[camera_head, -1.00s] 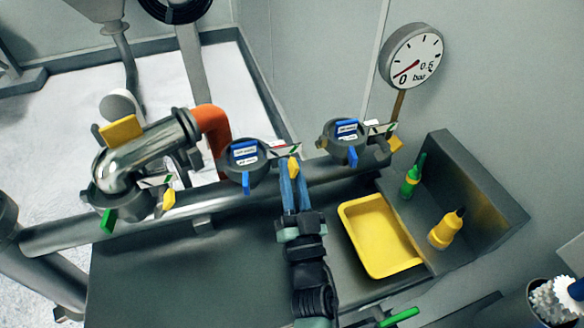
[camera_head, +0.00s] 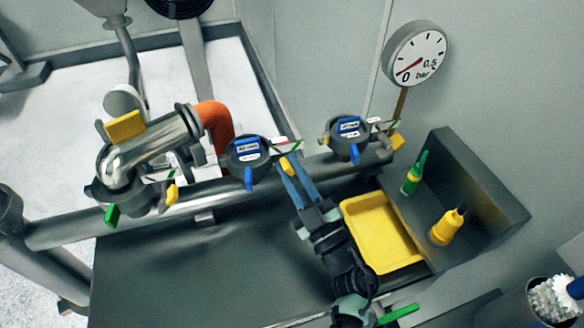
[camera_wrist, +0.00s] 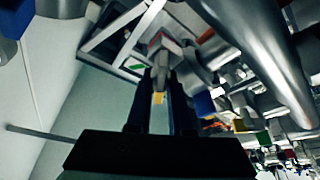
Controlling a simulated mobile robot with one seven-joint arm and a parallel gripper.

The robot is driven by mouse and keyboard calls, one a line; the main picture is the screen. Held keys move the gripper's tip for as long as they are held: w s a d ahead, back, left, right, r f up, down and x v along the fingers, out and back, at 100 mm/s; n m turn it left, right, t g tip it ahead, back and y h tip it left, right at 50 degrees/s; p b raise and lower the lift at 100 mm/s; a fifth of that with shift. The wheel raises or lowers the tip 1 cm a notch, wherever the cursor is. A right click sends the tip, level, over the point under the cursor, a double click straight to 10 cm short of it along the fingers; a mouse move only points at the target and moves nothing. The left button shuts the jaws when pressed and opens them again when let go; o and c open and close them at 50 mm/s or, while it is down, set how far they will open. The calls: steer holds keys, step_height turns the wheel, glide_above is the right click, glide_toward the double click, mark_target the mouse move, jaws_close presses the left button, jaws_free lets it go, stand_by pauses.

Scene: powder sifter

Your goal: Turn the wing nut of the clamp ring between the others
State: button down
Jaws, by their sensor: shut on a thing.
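Three dark clamp rings sit along the grey pipe: a left one (camera_head: 140,198), a middle one (camera_head: 246,155) and a right one (camera_head: 345,142). Each has a yellow wing nut beside it, left (camera_head: 172,193), middle (camera_head: 287,165) and right (camera_head: 397,143). My gripper (camera_head: 285,173) reaches up from the lower right with blue fingers and is shut on the middle wing nut. The fingers hide part of this nut.
A yellow tray (camera_head: 352,212) lies right of my arm. A green bottle (camera_head: 414,174) and a yellow bottle (camera_head: 447,228) stand in a dark bin. A pressure gauge (camera_head: 415,55) is at the upper right. An orange elbow (camera_head: 214,125) rises left of the middle ring.

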steer(key=shift+n+g, duration=0.3)
steer(key=shift+n, duration=0.9)
steer(key=shift+a+y, duration=0.1)
steer(key=shift+y, duration=0.2)
steer(key=c, duration=0.9)
jaws_free()
steer(key=shift+c, duration=0.2)
steer(key=s+d+b, duration=0.1)
steer(key=s+d, duration=0.7)
steer(key=s, duration=0.4)
steer(key=shift+s+d+f, duration=0.2)
steer(key=shift+s+f, duration=0.05)
steer(key=shift+f, duration=0.2)
